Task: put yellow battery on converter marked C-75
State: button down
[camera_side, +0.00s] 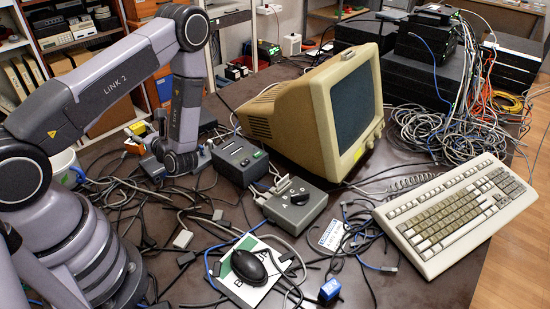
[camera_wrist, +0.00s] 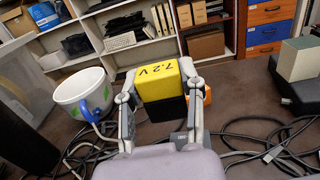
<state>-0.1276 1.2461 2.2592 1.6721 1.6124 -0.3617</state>
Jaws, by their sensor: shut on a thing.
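The yellow battery (camera_wrist: 160,82) has a black lower part and is marked "7.2 V". In the wrist view it sits between the two fingers of my gripper (camera_wrist: 160,95), which is shut on it. In the side view my gripper (camera_side: 150,145) is low at the left of the table, mostly behind my arm; a small yellow patch beside it (camera_side: 137,129) seems to be the battery. A grey box with a dial (camera_side: 240,161) and a grey box with a black knob (camera_side: 295,205) stand right of my gripper. I cannot read "C-75" on either.
A white mug-like pot with a blue handle (camera_wrist: 82,92) stands left of my gripper in the wrist view.

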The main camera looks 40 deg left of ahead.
jog(key=f, duration=0.2)
jog(key=d+f, duration=0.1)
jog(key=shift+w+f, duration=0.3)
jog(key=shift+w, duration=0.1)
jog(key=shift+f, duration=2.15)
jog(key=c, duration=0.7)
grip_release()
jog(key=shift+f, duration=0.15)
jog(key=shift+o, duration=0.2)
